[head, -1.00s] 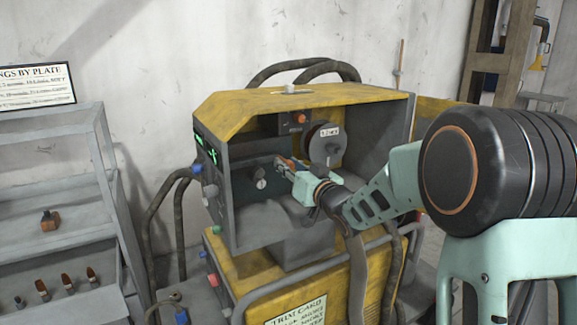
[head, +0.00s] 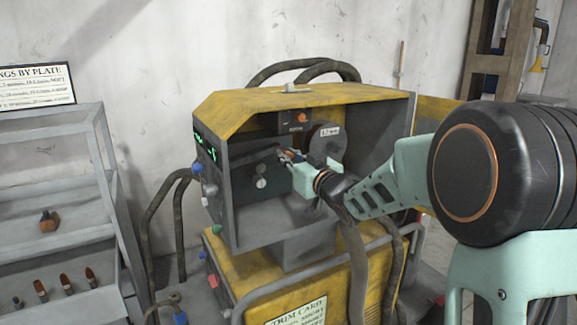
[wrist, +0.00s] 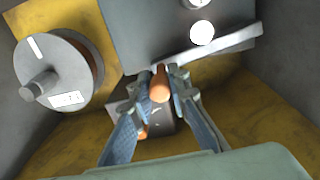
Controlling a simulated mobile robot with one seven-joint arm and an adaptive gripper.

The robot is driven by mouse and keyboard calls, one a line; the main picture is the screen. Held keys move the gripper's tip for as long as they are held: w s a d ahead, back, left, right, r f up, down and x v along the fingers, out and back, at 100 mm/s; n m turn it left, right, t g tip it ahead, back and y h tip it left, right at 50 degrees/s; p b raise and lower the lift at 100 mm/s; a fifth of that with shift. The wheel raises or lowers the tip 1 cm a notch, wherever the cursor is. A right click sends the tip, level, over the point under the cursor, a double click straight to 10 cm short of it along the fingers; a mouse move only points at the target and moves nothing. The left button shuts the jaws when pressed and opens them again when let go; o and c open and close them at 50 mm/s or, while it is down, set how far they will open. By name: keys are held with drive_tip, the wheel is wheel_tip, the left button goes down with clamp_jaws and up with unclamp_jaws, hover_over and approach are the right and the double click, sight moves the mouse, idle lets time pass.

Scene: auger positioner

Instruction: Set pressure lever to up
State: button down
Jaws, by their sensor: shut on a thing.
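The pressure lever shows in the wrist view as a grey bar (wrist: 215,43) with an orange round grip (wrist: 160,87) at its end. My gripper (wrist: 161,78) has its two blue-grey fingers close on either side of that grip, shut on it. In the head view my gripper (head: 287,156) reaches into the open front of the yellow and grey machine (head: 280,105), at the upper part of its dark inner panel.
A labelled spool (head: 326,142) sits close to the right of my gripper. Round pale knobs (head: 262,183) are on the panel to its left. The housing's side walls and roof surround my wrist. A grey shelf (head: 60,160) stands at left.

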drive_tip(key=s+a+r+n+b, duration=0.2)
drive_tip(key=a+r+n+b, duration=0.2)
drive_tip(key=r+n, duration=0.4)
drive_tip(key=shift+s+r, duration=0.15)
drive_tip(key=shift+s, duration=0.2)
idle(0.3)
drive_tip(key=c, duration=1.9)
unclamp_jaws()
drive_tip(key=shift+o, duration=0.4)
drive_tip(key=shift+d, duration=0.1)
drive_tip(key=v, duration=0.7)
drive_tip(key=shift+s, duration=0.2)
drive_tip(key=shift+w+d, duration=0.1)
drive_tip(key=shift+d, duration=0.1)
